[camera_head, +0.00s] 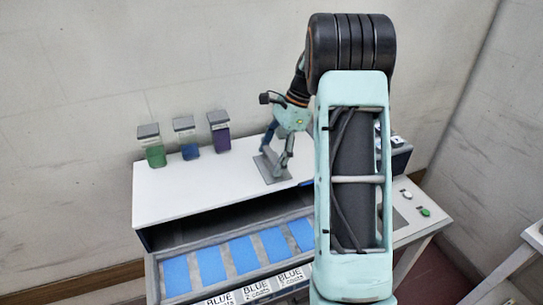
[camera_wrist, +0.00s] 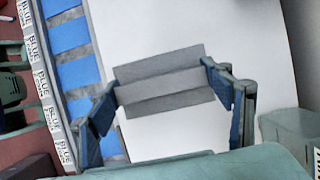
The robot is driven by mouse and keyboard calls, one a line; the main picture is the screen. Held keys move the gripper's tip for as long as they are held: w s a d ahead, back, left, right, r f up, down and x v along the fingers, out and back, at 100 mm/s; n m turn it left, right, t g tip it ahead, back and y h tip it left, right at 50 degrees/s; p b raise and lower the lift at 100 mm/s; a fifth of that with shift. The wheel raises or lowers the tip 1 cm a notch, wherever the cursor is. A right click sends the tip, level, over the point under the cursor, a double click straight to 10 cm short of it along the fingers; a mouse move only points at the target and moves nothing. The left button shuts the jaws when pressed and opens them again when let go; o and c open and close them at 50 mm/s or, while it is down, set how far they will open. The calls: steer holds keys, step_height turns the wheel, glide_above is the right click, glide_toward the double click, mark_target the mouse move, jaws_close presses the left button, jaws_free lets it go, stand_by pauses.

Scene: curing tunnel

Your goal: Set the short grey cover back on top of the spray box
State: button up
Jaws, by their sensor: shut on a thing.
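My gripper (camera_head: 274,158) is shut on the short grey cover (camera_head: 271,168), over the white top of the long housing (camera_head: 180,197). In the wrist view the cover (camera_wrist: 165,80) is a grey plate with a raised middle strip, spanning between my two fingers (camera_wrist: 165,95). I cannot tell whether it touches the white top. A pale, see-through, open-topped box (camera_wrist: 287,137) shows at the lower right of the wrist view, apart from the cover; it may be the spray box. In the head view my arm hides much of that side.
Green (camera_head: 151,147), blue (camera_head: 187,138) and purple (camera_head: 219,131) jars with grey lids stand at the back left of the white top. A tray (camera_head: 150,275) with several blue panels lies in front. A green button (camera_head: 425,212) is at the right. The white top's front left is clear.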

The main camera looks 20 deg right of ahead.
steer(key=o, duration=1.4)
steer(key=v, duration=1.2)
